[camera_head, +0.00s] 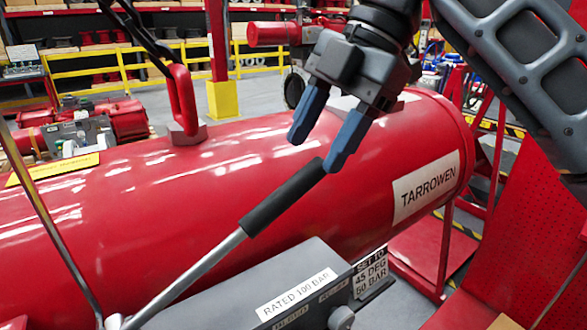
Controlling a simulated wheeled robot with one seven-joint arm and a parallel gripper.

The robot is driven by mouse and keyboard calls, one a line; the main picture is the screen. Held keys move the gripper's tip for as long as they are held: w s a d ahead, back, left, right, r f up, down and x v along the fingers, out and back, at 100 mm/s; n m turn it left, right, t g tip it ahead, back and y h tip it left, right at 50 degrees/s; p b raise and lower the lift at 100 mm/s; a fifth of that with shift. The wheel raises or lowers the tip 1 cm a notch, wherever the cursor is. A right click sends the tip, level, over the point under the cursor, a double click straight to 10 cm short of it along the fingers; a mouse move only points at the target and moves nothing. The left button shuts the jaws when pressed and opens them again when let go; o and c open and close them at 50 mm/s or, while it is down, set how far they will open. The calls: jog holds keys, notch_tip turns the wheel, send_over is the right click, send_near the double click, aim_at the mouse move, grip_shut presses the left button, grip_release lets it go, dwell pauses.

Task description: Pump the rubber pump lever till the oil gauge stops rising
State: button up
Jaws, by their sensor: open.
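The pump lever has a black rubber grip (282,198) and a silver rod (190,272) that slants from the lower left up to the right. It stands in front of the big red cylinder marked TARROWEN. My gripper (316,152) is open, its two blue fingers pointing down. The right fingertip appears beside or overlapping the top end of the rubber grip; I cannot tell if they touch. The left finger is above and left of the grip's end. Nothing shows between the fingers. No oil gauge can be made out.
The red cylinder (150,205) fills the middle, with a red lifting link (182,98) on top. A grey pump box (235,302) labelled RATED 100 BAR sits at the lower middle. A sign (370,274) reads SET TO 45 DEG 50 BAR. A thin metal rod (50,220) crosses the left.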

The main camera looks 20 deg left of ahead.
aim_at(298, 178)
jog(key=shift+a+f, duration=0.15)
jog(key=shift+f, duration=0.05)
jog(key=p+x, duration=0.1)
jog(key=x, duration=0.6)
jog(key=shift+f, duration=0.1)
jog(key=shift+c, duration=0.4)
grip_shut()
